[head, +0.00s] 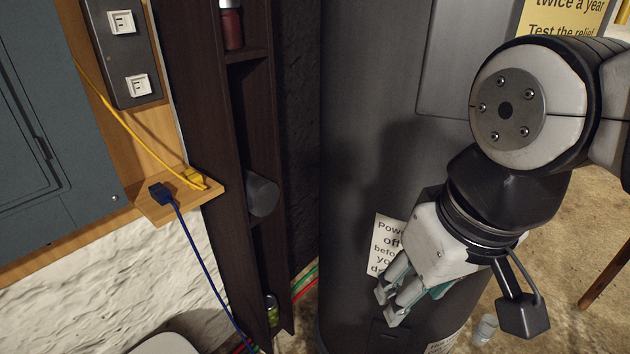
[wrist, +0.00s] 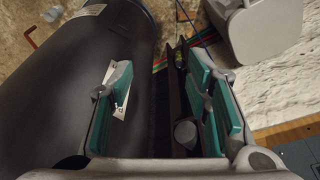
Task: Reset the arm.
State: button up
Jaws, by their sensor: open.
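My gripper (head: 391,303) hangs at the lower right of the head view, pointing down and to the left in front of a dark grey tank (head: 365,110). In the wrist view my gripper (wrist: 163,92) has its teal-padded fingers wide apart with nothing between them. Beyond the fingers lie the tank (wrist: 55,95) on the left and the dark narrow shelf (wrist: 177,85) in the middle. My arm is bent above the gripper at the right of the head view.
The dark shelf (head: 195,130) holds a red jar (head: 231,26), a grey cylinder (head: 262,195) and a green jar (head: 271,310). A small wooden ledge (head: 160,208) carries a blue plug (head: 161,193) and a yellow one. A clear jar (head: 485,329) stands on the floor.

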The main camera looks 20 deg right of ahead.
jog(key=shift+s+a+g, duration=0.1)
jog(key=shift+s+g, duration=0.2)
jog(key=shift+s, duration=0.9)
notch_tip(320, 180, up, 11)
jog(key=t+p, duration=0.2)
jog(key=p, duration=0.7)
